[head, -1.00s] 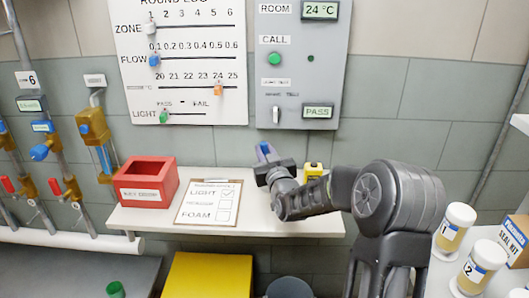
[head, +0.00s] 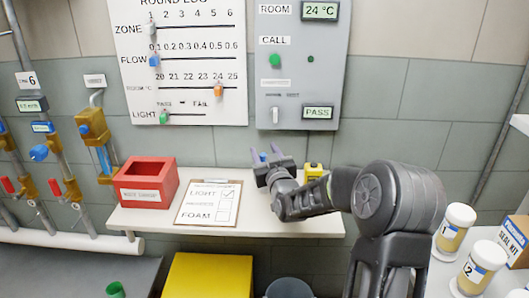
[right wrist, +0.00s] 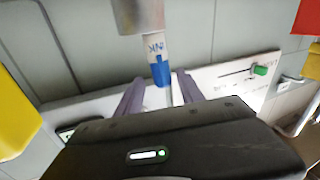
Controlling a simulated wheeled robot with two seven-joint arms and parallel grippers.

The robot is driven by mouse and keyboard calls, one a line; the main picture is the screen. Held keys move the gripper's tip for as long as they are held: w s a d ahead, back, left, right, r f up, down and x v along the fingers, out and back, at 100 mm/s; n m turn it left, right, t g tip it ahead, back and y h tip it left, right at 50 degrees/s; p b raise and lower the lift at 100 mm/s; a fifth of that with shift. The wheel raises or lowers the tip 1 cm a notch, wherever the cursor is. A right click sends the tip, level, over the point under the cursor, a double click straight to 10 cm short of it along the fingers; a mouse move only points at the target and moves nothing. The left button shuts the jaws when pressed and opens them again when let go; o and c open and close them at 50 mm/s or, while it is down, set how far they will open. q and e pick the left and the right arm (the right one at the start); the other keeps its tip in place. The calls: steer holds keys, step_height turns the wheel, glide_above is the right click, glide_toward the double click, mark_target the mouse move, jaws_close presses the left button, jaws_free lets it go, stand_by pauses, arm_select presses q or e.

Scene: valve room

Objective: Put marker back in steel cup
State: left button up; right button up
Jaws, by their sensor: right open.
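The marker (right wrist: 158,62) shows in the right wrist view, with a white label reading INK and a blue end toward my gripper. Its other end runs into the steel cup (right wrist: 138,14), which is cut off by the top edge. My right gripper (right wrist: 157,92) is open, with one purple finger on each side of the marker's blue end and gaps beside it. In the head view my right gripper (head: 268,156) is over the right part of the white shelf (head: 270,225). The cup and marker cannot be made out there. My left gripper is not in view.
On the shelf are a red box (head: 147,197), a clipboard checklist (head: 208,203) and a small yellow object (head: 313,171) close to my right gripper. A slider panel (head: 185,90) and grey control box (head: 298,75) hang behind. Labelled jars (head: 456,228) stand at right.

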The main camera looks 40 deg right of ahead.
steer(key=b+v, duration=0.1)
steer(key=v, duration=0.7)
stand_by(1.1)
